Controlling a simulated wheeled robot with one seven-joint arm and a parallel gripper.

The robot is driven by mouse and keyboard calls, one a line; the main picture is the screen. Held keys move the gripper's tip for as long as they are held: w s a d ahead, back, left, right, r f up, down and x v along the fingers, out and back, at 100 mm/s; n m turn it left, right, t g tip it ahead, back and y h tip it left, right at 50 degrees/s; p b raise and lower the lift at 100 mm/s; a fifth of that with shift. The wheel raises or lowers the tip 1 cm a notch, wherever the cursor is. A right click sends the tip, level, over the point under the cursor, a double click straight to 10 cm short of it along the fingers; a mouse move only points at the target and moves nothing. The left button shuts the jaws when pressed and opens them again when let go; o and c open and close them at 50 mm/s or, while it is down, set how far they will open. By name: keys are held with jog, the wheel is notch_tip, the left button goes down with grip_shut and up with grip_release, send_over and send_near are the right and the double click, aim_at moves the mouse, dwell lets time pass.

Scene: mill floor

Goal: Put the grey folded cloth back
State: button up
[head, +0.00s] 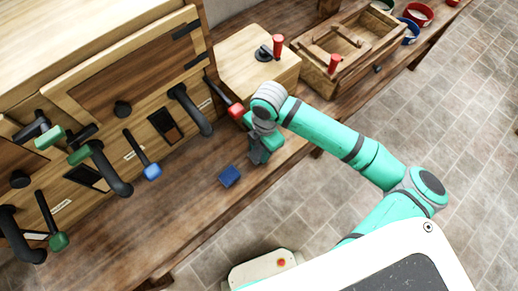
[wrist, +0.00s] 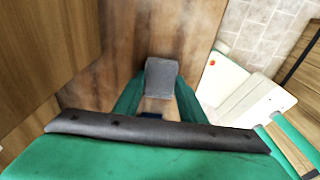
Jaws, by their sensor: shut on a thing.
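The grey folded cloth (wrist: 162,76) is a small grey block-like shape between the green fingers of my gripper (wrist: 158,98) in the wrist view. My gripper is shut on it. In the head view my gripper (head: 258,152) hangs over the front part of the wooden bench (head: 185,190), just right of the blue block and in front of the light wooden box. The cloth is hard to make out from the gripper there, and I cannot tell how high it is above the bench.
A blue block (head: 229,176) lies on the bench. A cabinet with coloured levers (head: 152,170) stands at left. A wooden box with a red-knobbed crank (head: 262,65) and a divided wooden tray (head: 335,48) stand behind. Bowls (head: 418,14) sit at the far end. Bare bench lies left of the block.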

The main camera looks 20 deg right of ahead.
aim_at(262, 149)
jog(key=o, duration=1)
jog(key=shift+f, duration=0.1)
jog(key=shift+o, duration=0.2)
notch_tip(262, 149, up, 12)
jog(key=d, duration=0.1)
jog(key=shift+w+d, duration=0.15)
jog(key=shift+w, duration=0.15)
